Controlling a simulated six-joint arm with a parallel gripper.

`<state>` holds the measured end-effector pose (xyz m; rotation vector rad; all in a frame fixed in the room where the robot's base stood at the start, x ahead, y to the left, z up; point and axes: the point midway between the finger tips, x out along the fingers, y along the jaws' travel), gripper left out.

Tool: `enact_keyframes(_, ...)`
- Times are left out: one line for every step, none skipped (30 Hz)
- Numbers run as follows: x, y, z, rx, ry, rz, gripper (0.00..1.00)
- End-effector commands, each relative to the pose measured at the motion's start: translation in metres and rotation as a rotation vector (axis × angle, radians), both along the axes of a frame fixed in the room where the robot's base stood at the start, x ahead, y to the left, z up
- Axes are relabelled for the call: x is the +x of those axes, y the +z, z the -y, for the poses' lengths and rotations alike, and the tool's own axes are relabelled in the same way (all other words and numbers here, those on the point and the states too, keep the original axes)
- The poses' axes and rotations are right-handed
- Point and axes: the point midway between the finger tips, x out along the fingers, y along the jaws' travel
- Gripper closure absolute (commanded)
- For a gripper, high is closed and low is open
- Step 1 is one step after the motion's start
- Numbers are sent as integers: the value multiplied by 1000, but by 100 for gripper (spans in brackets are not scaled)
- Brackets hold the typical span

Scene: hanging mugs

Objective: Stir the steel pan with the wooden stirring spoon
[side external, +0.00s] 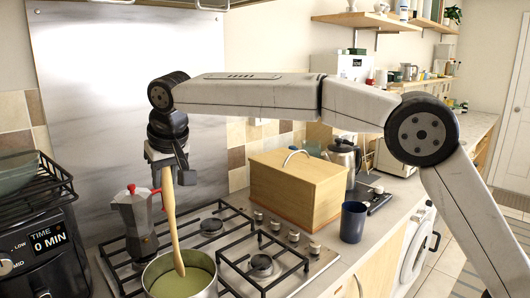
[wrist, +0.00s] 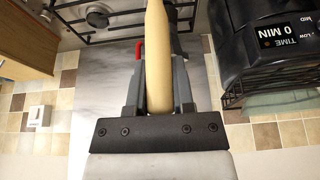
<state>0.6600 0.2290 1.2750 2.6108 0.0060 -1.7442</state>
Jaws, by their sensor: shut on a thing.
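The wooden stirring spoon (side external: 171,220) hangs steeply down from my gripper (side external: 167,166), with its lower end inside the steel pan (side external: 150,273). The pan sits on the stove at the bottom of the side view, partly cut off by the frame edge, and holds a green liquid (side external: 186,284). The spoon tip meets the liquid's surface. My gripper is shut on the spoon's handle. In the wrist view the handle (wrist: 156,60) runs between the two fingers (wrist: 157,97). The pan does not show clearly in the wrist view.
A moka pot (side external: 137,222) stands on the stove just left of the spoon. A black air fryer (side external: 40,240) is at the far left. A wooden bread box (side external: 297,187), a dark blue cup (side external: 353,221) and a kettle (side external: 344,158) stand to the right. Black grates (side external: 262,262) cover the burners.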

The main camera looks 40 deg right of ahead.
Motion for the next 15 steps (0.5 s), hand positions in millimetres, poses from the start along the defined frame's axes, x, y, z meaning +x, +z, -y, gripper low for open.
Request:
enact_keyframes(0, 5, 0, 1, 0, 1, 100)
enact_keyframes(0, 7, 0, 1, 0, 2, 100)
enact_keyframes(1, 11, 0, 1, 0, 2, 100)
enact_keyframes(0, 13, 0, 0, 0, 1, 100)
enact_keyframes(1, 16, 0, 0, 1, 1, 100)
enact_keyframes(1, 19, 0, 1, 1, 2, 100)
enact_keyframes(0, 21, 0, 0, 1, 1, 100)
enact_keyframes(0, 23, 0, 0, 1, 0, 100)
enact_keyframes(1, 26, 0, 0, 1, 1, 100)
enact_keyframes(0, 28, 0, 0, 1, 1, 100)
enact_keyframes(0, 29, 0, 0, 1, 0, 100)
enact_keyframes(0, 30, 0, 0, 1, 0, 100)
enact_keyframes(0, 31, 0, 0, 1, -1, 100)
enact_keyframes(0, 32, 0, 0, 1, 0, 100)
enact_keyframes(0, 32, 0, 0, 1, 0, 100)
